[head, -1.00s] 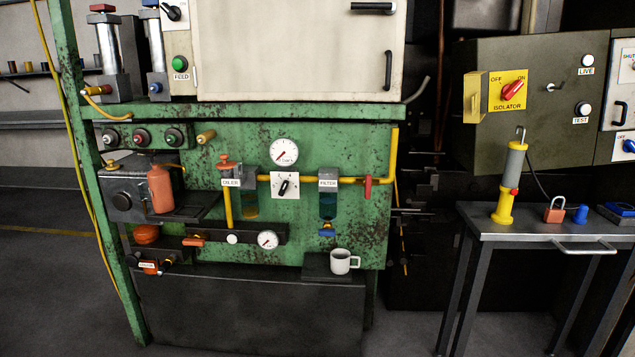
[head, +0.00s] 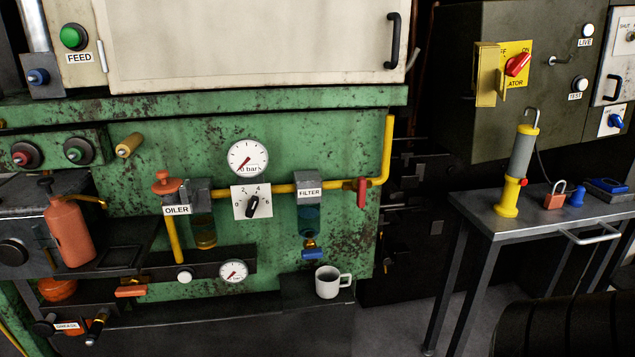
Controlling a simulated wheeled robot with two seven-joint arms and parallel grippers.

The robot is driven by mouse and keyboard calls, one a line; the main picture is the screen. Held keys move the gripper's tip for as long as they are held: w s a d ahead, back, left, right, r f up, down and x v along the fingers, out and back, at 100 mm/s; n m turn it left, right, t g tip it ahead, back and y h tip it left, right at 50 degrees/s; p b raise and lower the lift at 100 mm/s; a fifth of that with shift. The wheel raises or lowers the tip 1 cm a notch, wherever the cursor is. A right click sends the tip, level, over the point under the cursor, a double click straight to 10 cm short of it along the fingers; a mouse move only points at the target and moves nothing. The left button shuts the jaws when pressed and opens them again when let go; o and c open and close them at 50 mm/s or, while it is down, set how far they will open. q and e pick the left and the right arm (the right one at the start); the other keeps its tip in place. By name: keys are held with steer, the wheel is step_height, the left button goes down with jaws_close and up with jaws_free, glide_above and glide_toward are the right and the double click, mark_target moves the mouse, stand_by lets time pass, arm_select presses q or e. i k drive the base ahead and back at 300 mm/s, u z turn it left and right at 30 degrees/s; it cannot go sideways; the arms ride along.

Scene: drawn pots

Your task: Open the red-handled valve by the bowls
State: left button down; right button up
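A red lever handle (head: 361,192) sits on the yellow pipe (head: 340,185), just right of the filter. It hangs vertical, crosswise to the horizontal pipe there. The filter's blue bowl (head: 308,219) hangs under the label FILTER, with a blue tap (head: 310,254) below. The oiler's amber bowl (head: 204,232) hangs further left. An orange-red knob (head: 168,182) tops the yellow upright pipe beside the oiler, and an orange-red lever (head: 131,291) lies lower left. Neither of my grippers is in view.
A white mug (head: 331,281) stands on a small dark shelf below the filter. A pressure gauge (head: 248,158) and a dial (head: 252,202) sit between the bowls. A metal table (head: 520,225) with a lamp (head: 516,165) stands at right. The space before the handle looks clear.

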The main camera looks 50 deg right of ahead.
mark_target(360, 188)
steer(key=z, duration=0.45)
steer(key=i, duration=1)
steer(key=z, duration=0.9)
